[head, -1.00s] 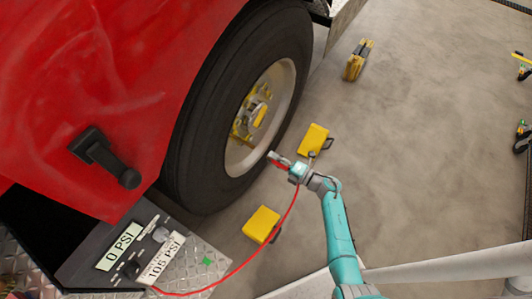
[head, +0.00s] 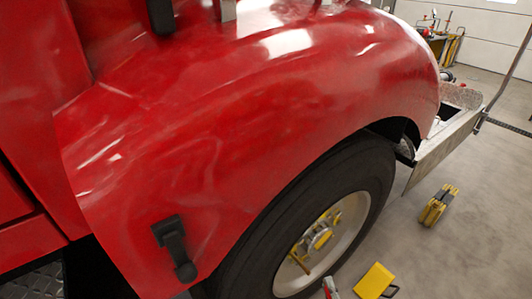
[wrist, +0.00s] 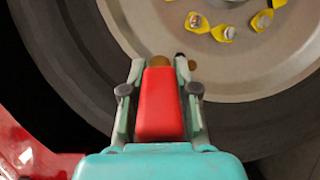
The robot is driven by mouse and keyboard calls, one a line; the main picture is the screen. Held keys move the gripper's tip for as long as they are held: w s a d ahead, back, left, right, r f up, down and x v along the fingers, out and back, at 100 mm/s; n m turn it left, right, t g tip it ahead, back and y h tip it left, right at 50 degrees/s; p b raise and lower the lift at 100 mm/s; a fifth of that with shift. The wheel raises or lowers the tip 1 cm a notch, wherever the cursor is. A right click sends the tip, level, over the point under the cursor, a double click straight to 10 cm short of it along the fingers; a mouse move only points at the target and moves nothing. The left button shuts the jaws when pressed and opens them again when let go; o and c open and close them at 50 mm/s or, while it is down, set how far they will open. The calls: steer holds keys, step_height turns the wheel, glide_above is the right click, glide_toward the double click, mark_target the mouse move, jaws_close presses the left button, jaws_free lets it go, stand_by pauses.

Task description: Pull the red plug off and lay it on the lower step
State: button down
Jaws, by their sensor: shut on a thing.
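My gripper (wrist: 160,92) is shut on the red plug (wrist: 160,108) in the wrist view. The plug is a red block with a brass-coloured end (wrist: 159,62) pointing at the wheel (wrist: 235,45). A small dark stub (wrist: 181,58) shows beside that end; I cannot tell whether the two touch. In the head view only the tip of my gripper (head: 330,287) shows at the bottom edge, in front of the tyre (head: 262,255). A strip of diamond plate (head: 32,284) shows at the lower left; I cannot tell whether it is the lower step.
The red fender (head: 235,130) with a black latch (head: 175,247) fills most of the head view. A yellow chock (head: 374,280) lies by the tyre. A yellow item (head: 439,204) lies farther off on the concrete floor, which is open at the right.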

steer(key=shift+s+a+f+m+h, duration=0.1)
steer(key=shift+s+f+m+h, duration=0.4)
steer(key=shift+h, duration=0.4)
steer(key=shift+s+a+f+m+h, duration=0.1)
steer(key=shift+s+f+m+h, duration=0.05)
steer(key=shift+f+m+h, duration=0.2)
steer(key=s+f, duration=0.1)
steer(key=a+f+h, duration=0.1)
steer(key=shift+s+a+f+m, duration=0.15)
steer(key=shift+s+f+m, duration=0.1)
steer(key=shift+s+f, duration=0.1)
steer(key=shift+s, duration=0.1)
